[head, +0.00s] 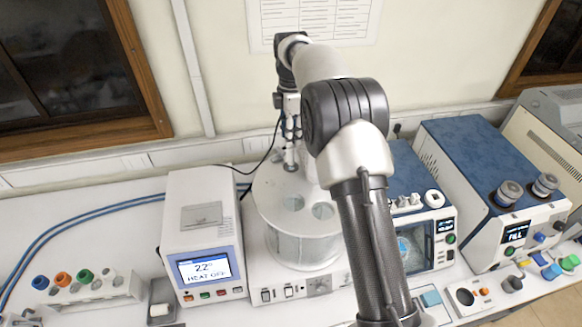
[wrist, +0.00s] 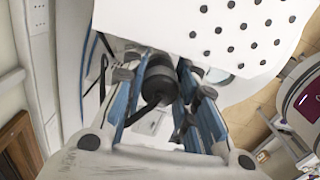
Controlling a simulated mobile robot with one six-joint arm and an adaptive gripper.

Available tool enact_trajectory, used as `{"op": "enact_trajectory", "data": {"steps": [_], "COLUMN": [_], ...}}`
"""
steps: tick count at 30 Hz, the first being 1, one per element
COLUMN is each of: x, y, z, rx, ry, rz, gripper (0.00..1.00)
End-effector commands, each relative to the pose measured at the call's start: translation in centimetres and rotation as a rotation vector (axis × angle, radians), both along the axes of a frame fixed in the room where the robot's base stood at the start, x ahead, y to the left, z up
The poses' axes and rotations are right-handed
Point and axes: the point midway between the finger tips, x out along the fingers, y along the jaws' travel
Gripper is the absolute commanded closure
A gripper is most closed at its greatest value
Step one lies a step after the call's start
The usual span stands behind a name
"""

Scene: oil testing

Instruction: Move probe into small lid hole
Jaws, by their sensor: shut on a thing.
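My gripper (head: 291,128) points down above the back of the round white lid (head: 270,213) of the glass bath. In the wrist view, its blue-sided fingers are closed on the probe (wrist: 160,80), a black cylinder with a black cable. In the head view, the probe's lower part (head: 291,163) hangs below the fingers at the lid's back edge. I cannot tell whether its tip is above, touching or inside the lid. I cannot make out the small hole; my arm covers the lid's right side.
A white heater unit (head: 203,230) with a lit display stands left of the bath. A blue-topped instrument (head: 408,180) stands close on the right, partly behind my arm. A second blue-topped unit (head: 470,155) is farther right. A black cable (head: 262,163) runs behind the heater.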

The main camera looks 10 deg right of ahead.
Motion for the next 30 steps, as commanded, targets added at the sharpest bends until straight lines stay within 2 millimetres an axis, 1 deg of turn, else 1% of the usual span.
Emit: {"op": "enact_trajectory", "data": {"steps": [18, 30], "x": [0.0, 0.0], "y": [0.0, 0.0], "z": [-2.5, -2.7], "rx": [0.0, 0.0], "ry": [0.0, -0.001], "rz": [0.0, 0.0], "gripper": [1.0, 1.0]}}
